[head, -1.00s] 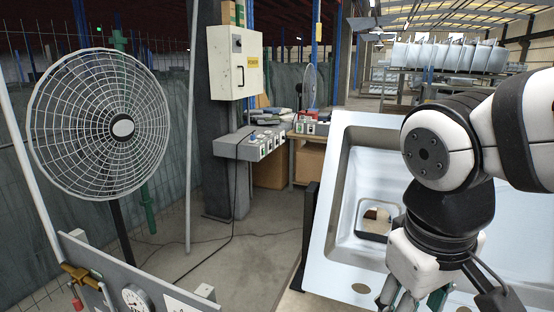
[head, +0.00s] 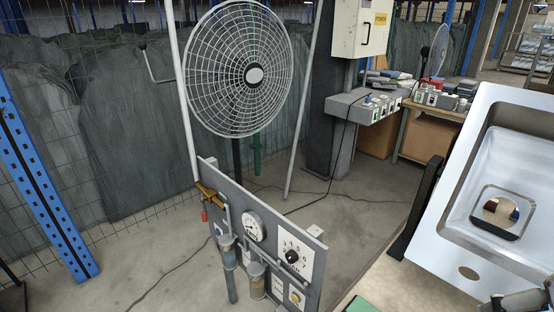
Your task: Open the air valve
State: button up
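The air valve (head: 209,194) is a small brass-coloured fitting on the upper left corner of an upright grey panel (head: 233,193). Its bar-like handle slants down to the right, and a small red piece (head: 205,214) hangs just below it. Whether the valve is open or shut is too small to tell. A round white pressure gauge (head: 253,226) is to its right, with a numbered dial (head: 293,256) further right. My gripper is not in view; only a pale and dark part, probably of my arm, shows at the lower right edge, well away from the valve.
A fan (head: 254,76) stands behind the panel. A tilted metal sink (head: 460,242) fills the right side. A blue rack post (head: 45,190) stands at the left. Cylinders (head: 229,268) hang on the panel's front. Floor left of the panel is mostly clear, with a cable across it.

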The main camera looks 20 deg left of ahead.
aim_at(203, 214)
jog(key=u, duration=1.25)
jog(key=i+j, duration=0.2)
jog(key=j, duration=0.15)
jog(key=i+j, duration=0.2)
jog(key=j, duration=0.15)
jog(key=i+j+u, duration=0.1)
jog(key=j, duration=0.3)
jog(key=i, duration=0.1)
